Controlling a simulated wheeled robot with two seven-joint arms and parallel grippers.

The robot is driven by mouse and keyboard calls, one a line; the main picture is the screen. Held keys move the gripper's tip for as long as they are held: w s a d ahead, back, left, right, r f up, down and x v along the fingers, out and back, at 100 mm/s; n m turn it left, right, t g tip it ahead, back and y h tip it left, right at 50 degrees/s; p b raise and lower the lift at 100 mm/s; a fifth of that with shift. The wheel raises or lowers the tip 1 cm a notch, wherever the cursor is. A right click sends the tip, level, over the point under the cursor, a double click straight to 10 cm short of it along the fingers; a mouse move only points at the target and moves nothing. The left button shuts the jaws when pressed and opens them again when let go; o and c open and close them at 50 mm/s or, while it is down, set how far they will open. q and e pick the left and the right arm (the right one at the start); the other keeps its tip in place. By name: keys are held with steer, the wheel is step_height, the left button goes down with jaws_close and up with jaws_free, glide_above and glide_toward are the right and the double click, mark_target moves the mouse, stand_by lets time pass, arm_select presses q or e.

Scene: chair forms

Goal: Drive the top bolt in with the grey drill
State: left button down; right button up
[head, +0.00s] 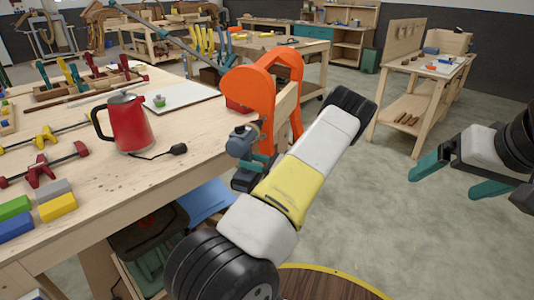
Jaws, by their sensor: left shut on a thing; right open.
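The grey drill (241,140) is near the table's right edge, in front of the orange chair form (250,92). My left gripper (261,161) is shut on the drill; its teal fingers show only partly behind my forearm. The drill's front end is close to the orange form, but I cannot tell whether it touches. The top bolt cannot be made out; the drill and my arm cover part of the form. My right gripper (446,184) is open and empty over the floor at the right, well apart from the form.
The wooden workbench (205,140) fills the left, with a red kettle (130,123), a white board (185,98), clamps and coloured blocks (57,207). A wooden shelf table (420,95) stands at the back right. The floor between is clear.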

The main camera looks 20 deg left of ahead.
arm_select(q)
steer(key=shift+w+r, duration=0.15)
steer(key=shift+w, duration=2.15)
stand_by(3.9)
steer(key=shift+s, duration=3)
